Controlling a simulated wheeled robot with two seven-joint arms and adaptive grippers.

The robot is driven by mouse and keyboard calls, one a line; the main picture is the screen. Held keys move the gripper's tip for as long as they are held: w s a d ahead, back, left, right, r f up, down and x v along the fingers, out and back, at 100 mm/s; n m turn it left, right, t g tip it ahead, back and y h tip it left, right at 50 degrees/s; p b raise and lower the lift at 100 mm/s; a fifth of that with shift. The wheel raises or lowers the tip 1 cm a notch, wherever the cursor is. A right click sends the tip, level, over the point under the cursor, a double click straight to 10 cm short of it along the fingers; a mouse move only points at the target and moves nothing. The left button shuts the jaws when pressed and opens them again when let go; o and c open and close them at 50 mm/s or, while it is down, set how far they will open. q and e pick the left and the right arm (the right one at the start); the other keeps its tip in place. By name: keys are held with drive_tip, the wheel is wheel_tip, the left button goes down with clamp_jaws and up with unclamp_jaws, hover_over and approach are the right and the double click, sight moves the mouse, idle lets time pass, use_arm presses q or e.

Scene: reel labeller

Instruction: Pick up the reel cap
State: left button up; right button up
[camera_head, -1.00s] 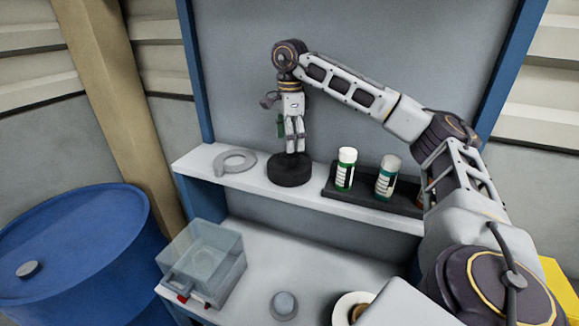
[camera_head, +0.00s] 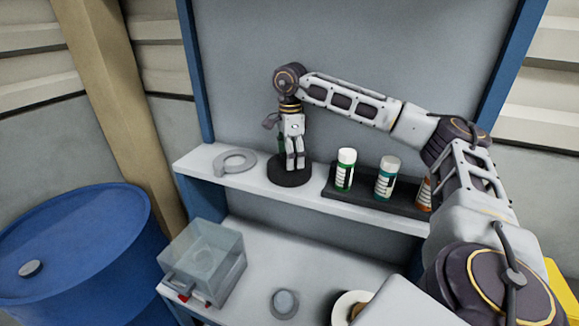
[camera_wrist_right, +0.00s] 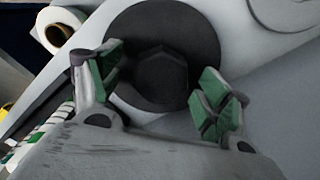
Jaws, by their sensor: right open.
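The reel cap (camera_head: 290,174) appears to be the black disc lying flat on the shelf. In the right wrist view, the same cap (camera_wrist_right: 125,30) has a raised hexagonal knob (camera_wrist_right: 162,80) at its middle. My right gripper (camera_head: 295,160) points straight down above the cap. In its wrist view, the open jaws (camera_wrist_right: 166,78) have green pads on either side of the knob, with gaps showing. The gripper hides part of the cap in the head view. My left gripper is not in view.
On the shelf (camera_head: 235,186) a grey open ring (camera_head: 235,162) lies left of the cap; a dark rack (camera_head: 362,192) with several bottles stands right. Below, the bench holds a clear box (camera_head: 205,262), a grey round knob (camera_head: 284,303) and a white roll (camera_head: 346,305).

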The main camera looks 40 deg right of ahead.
drive_tip(key=c, duration=1.3)
drive_tip(key=shift+r, duration=0.2)
drive_tip(key=shift+w+r, duration=0.1)
drive_tip(key=shift+r, duration=0.35)
wheel_tip(320, 180, up, 8)
drive_tip(key=shift+r, duration=0.4)
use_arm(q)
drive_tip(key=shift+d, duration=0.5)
